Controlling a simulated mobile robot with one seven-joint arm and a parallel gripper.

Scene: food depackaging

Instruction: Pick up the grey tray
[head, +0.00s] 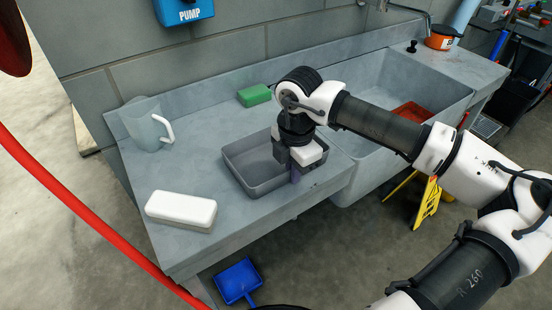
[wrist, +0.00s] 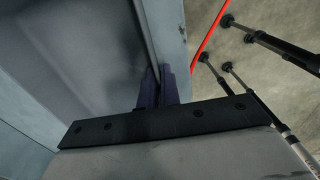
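The grey tray (head: 246,180) is a shallow, empty rectangular tray on the counter left of the sink, close to the counter's front edge. My gripper (head: 296,177) points down at the tray's right front wall, and my wrist hides part of the tray. In the wrist view, the purple fingers of my gripper (wrist: 159,88) are close together, one on each side of the tray's thin wall (wrist: 148,40), and appear closed on it. The tray's inside fills the left of that view. I cannot tell whether the tray is lifted at all.
A white box (head: 181,208) lies left of the tray, a clear jug (head: 147,125) stands behind left, and a green sponge (head: 254,95) lies behind. The sink (head: 375,95) on the right holds a red item (head: 411,112). A yellow sign (head: 427,203) stands below.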

